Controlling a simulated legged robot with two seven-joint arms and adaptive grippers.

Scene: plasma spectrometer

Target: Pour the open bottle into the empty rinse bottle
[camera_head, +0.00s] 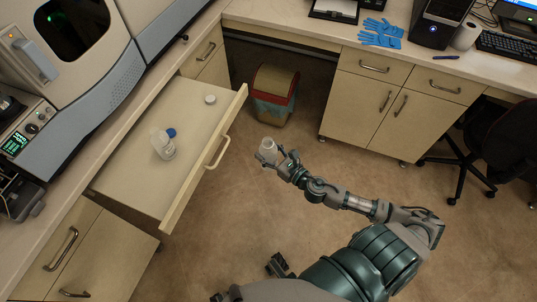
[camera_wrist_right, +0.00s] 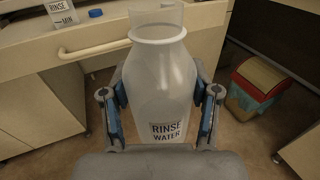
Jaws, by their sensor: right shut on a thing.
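My right gripper (camera_head: 275,157) is shut on an open, whitish translucent bottle (camera_head: 267,149), held in the air to the right of the open drawer. In the right wrist view, this bottle (camera_wrist_right: 165,85) stands between the two fingers of my right gripper (camera_wrist_right: 160,100). It reads "RINSE WATER" and has no cap on its wide mouth. Another pale bottle (camera_head: 162,146) with a label stands in the drawer. In the right wrist view, a labelled bottle (camera_wrist_right: 62,14) reading "RINSE" is partly cut off at the upper left. My left gripper is not clearly in view.
The pulled-out drawer (camera_head: 125,180) has a raised front with a handle. A white cap (camera_head: 210,99) lies in it, and a blue cap (camera_head: 171,132) shows beside the bottle. A bin (camera_head: 273,95) stands on the floor beyond. The floor around my right arm is clear.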

